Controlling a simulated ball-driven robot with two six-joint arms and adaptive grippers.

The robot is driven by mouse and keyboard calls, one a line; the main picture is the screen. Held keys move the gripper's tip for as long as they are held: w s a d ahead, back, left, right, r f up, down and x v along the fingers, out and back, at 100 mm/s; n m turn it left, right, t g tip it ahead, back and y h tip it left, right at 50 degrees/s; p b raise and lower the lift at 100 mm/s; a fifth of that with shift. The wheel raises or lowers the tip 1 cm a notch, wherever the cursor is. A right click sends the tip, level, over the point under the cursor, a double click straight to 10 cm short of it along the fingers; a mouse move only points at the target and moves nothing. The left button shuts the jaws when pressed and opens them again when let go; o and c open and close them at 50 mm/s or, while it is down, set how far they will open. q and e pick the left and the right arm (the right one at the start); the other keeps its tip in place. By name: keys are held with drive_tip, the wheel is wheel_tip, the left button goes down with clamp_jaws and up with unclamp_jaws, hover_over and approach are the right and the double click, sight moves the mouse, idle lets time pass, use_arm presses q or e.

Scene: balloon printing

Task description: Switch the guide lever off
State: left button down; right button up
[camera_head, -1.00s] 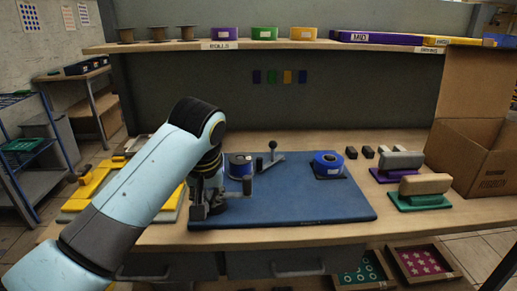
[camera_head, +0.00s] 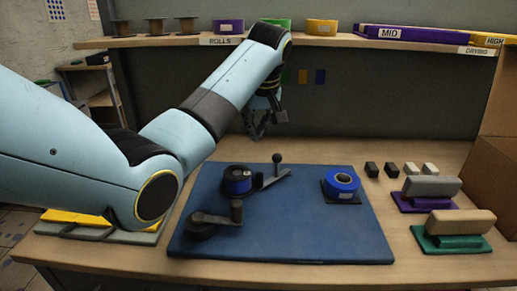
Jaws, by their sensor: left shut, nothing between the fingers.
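A blue mat (camera_head: 300,228) lies on the bench and bears the machine parts. A dark crank with an upright handle (camera_head: 216,218) lies at the mat's front left. I cannot tell for certain which is the guide lever; the ball-knobbed one looks most like a lever. My left gripper (camera_head: 259,134) is shut and empty, above the bench behind the mat, apart from both. My right gripper is out of view.
A shelf (camera_head: 345,40) with rolls runs overhead. The mat's middle is clear.

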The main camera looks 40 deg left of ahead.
use_arm(q)
drive_tip(key=x, duration=1)
drive_tip(key=shift+s, duration=0.1)
drive_tip(key=s+d+p, duration=0.1)
drive_tip(key=s+d, duration=0.1)
drive_tip(key=d, duration=0.1)
drive_tip(key=shift+s+r+p, duration=0.1)
drive_tip(key=shift+r+p, duration=0.25)
drive_tip(key=shift+p, duration=0.05)
drive_tip(key=shift+s+d, duration=0.15)
drive_tip(key=shift+f, duration=0.1)
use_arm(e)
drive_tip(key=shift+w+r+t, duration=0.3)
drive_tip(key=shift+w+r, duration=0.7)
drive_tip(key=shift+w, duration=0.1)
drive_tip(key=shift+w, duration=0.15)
use_arm(q)
drive_tip(key=shift+d, duration=0.2)
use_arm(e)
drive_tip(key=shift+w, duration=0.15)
